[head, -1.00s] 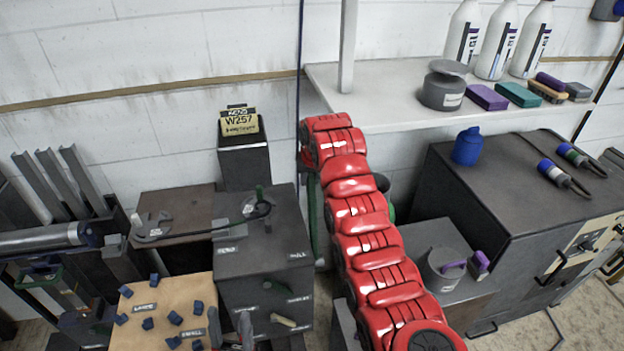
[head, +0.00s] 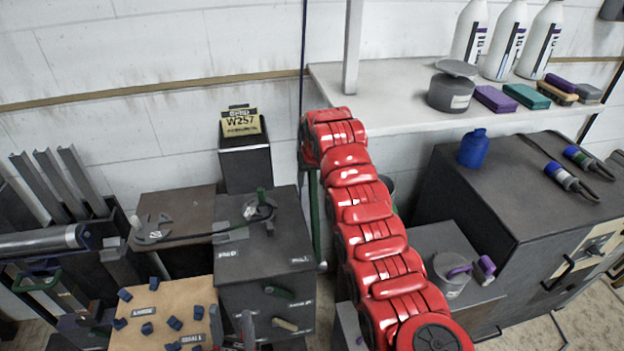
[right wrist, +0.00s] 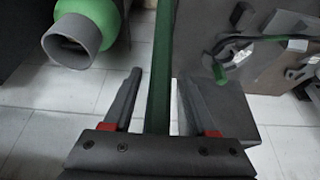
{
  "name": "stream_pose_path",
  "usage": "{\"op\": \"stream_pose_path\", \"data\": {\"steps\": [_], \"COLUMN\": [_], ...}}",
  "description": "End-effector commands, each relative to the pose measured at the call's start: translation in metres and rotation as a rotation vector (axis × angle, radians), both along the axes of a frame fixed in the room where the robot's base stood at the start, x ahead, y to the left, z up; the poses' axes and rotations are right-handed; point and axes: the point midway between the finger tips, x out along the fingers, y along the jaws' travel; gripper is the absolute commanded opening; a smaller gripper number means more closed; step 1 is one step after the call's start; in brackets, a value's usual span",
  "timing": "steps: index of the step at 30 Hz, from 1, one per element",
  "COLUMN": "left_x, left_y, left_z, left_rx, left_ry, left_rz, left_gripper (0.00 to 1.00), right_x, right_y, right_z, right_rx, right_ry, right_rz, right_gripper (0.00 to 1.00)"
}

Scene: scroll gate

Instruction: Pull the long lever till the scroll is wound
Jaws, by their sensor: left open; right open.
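A long green bar, which looks like the long lever, runs upright between the spread fingers of my right gripper (right wrist: 160,105) in the right wrist view (right wrist: 162,60). I see a gap on each side of the bar, so the fingers are open around it. In the head view a thin green upright (head: 315,215) shows just left of my red right arm, which hides my right gripper there. My left gripper (head: 232,328) is at the bottom edge of the head view, open, near a tan board. I cannot make out the scroll with certainty.
A dark box (head: 262,260) carries a ringed mechanism with a green knob (head: 262,195). The tan board (head: 150,310) holds several blue pieces. A yellow W257 sign (head: 240,122) stands behind. A dark cabinet (head: 500,195) and a shelf (head: 400,110) with bottles are right.

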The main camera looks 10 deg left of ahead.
Motion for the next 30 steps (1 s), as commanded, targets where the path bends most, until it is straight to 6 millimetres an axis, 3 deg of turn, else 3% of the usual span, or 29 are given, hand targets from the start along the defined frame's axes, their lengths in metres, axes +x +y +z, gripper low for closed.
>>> {"op": "stream_pose_path", "data": {"steps": [6,11,19,20,21,30], "left_x": [0.0,0.0,0.0,0.0,0.0,0.0], "left_y": [0.0,0.0,0.0,0.0,0.0,0.0], "left_z": [0.0,-0.003,-0.011,-0.009,0.013,0.077], "left_rx": [0.0,0.0,0.0,0.0,0.0,0.0], "left_ry": [0.0,0.0,0.0,0.0,0.001,0.0], "left_rz": [0.0,0.0,0.0,0.0,0.0,0.0], "left_gripper": [0.5,0.5,0.5,0.5,0.5,0.5], "right_x": [-0.001,-0.005,-0.03,-0.032,-0.032,-0.033], "right_y": [0.0,-0.002,-0.011,-0.011,-0.011,-0.012], "right_z": [0.002,0.017,0.078,0.086,0.093,0.102], "right_rx": [0.0,0.001,0.001,0.001,-0.005,-0.015], "right_ry": [-0.001,-0.004,-0.006,-0.006,0.002,0.001], "right_rz": [0.0,0.0,-0.001,-0.001,-0.001,0.004], "right_gripper": [0.57,0.57,0.57,0.57,0.57,0.57]}}
